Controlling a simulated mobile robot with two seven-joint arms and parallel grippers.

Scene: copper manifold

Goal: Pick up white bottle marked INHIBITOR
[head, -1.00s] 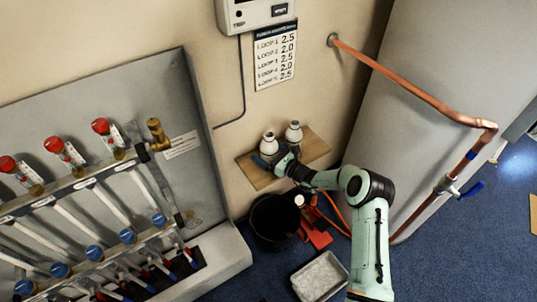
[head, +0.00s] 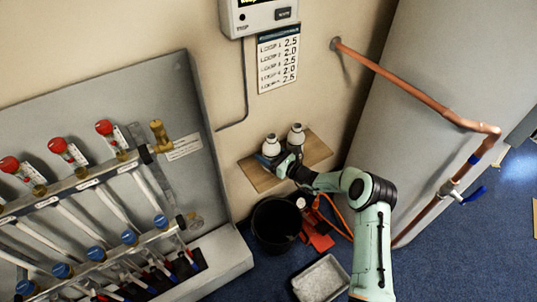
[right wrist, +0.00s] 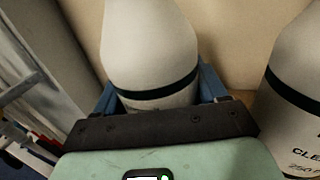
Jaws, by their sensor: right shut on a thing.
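Two white bottles stand on the small wooden wall shelf (head: 262,180). My right gripper (head: 278,158) is at the left bottle (head: 271,147), its blue fingers on either side of the body and shut on it. In the right wrist view this bottle (right wrist: 150,50) is upright between the fingers (right wrist: 158,92), with a dark band; its label text is hidden behind the gripper. The other bottle (head: 296,135) stands close on the right; in the right wrist view (right wrist: 298,80) its label shows letters starting "CLE". My left gripper is out of view.
A manifold panel with red and blue caps (head: 100,170) stands at left. A copper pipe (head: 410,88) runs along the right. A black bucket (head: 276,224), red tool (head: 320,241) and grey tray (head: 321,279) are on the floor below the shelf.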

